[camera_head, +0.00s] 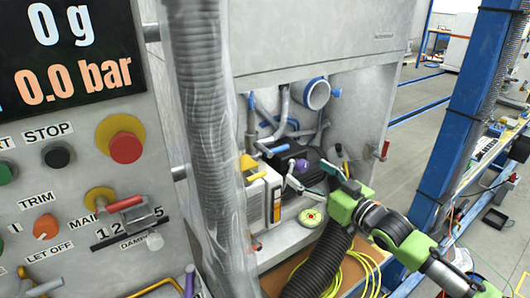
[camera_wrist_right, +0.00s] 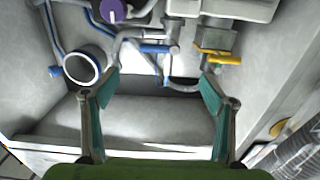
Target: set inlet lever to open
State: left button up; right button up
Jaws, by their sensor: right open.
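No readable label marks the inlet lever, so I cannot tell which handle it is. In the right wrist view a blue lever (camera_wrist_right: 155,48) lies across a grey pipe, ahead of the fingers. A yellow lever (camera_wrist_right: 218,56) sits on a valve to its right, and a purple knob (camera_wrist_right: 112,10) is at upper left. In the head view the yellow lever (camera_head: 248,163) is left of the purple knob (camera_head: 302,165). My right gripper (camera_head: 310,179) is open inside the cabinet, its teal-padded fingers (camera_wrist_right: 160,84) apart with nothing between them. My left gripper is out of view.
A wide corrugated hose (camera_head: 205,130) stands at the cabinet's left edge. The control panel (camera_head: 60,190) fills the left side. A round pipe end (camera_wrist_right: 84,66) lies near the left finger. A blue post (camera_head: 455,110) stands at right. A red-handled valve (camera_head: 384,150) is on the cabinet's right wall.

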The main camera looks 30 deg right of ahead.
aim_at(279, 151)
jog(key=w, duration=0.9)
jog(key=w+a+p, duration=0.1)
jog(key=w, duration=0.3)
jog(key=shift+w, duration=0.2)
